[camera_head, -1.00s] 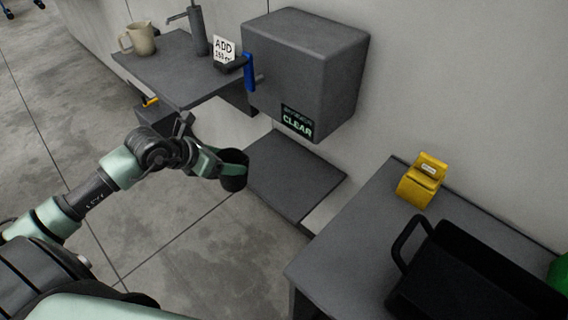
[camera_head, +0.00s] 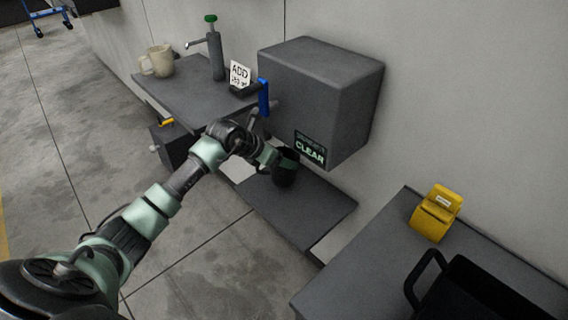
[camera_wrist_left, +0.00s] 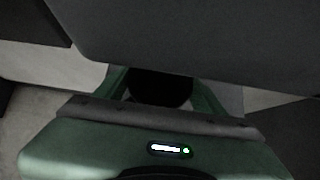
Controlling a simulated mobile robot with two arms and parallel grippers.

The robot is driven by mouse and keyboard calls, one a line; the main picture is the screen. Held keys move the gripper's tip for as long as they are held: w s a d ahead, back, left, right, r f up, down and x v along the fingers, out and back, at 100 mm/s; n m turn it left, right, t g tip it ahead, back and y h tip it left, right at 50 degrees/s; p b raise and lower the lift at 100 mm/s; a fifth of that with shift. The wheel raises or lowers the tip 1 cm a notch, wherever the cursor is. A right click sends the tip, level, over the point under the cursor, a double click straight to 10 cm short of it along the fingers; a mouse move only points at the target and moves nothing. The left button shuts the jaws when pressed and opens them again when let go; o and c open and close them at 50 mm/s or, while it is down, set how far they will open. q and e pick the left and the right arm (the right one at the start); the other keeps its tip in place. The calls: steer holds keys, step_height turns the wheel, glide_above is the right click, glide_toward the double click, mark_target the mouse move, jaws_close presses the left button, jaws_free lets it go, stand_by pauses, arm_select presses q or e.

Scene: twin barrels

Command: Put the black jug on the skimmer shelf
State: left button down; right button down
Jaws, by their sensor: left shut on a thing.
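The black jug (camera_head: 285,174) is in my left gripper (camera_head: 274,159), which is shut on it. In the head view the jug appears over the left part of the low grey shelf (camera_head: 312,208), under the grey box with the CLEAR display (camera_head: 310,150). I cannot tell whether the jug touches the shelf. In the left wrist view the dark jug (camera_wrist_left: 160,88) shows between the green fingers, and a grey surface covers the upper part of the picture. My right gripper is not in view.
The grey box (camera_head: 325,95) with a blue lever (camera_head: 263,97) hangs just above. A left counter (camera_head: 185,92) bears a beige mug (camera_head: 158,61), a pump (camera_head: 216,55) and an ADD card (camera_head: 240,74). A right table (camera_head: 345,285) bears a yellow object (camera_head: 436,212) and black tray (camera_head: 470,300).

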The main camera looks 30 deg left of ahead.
arm_select(q)
steer(key=shift+w+d, duration=0.2)
steer(key=shift+w, duration=0.35)
step_height(320, 180, down, 2)
steer(key=shift+w+d+f, duration=0.1)
steer(key=shift+f, duration=0.65)
steer(key=shift+c, duration=0.9)
jaws_free()
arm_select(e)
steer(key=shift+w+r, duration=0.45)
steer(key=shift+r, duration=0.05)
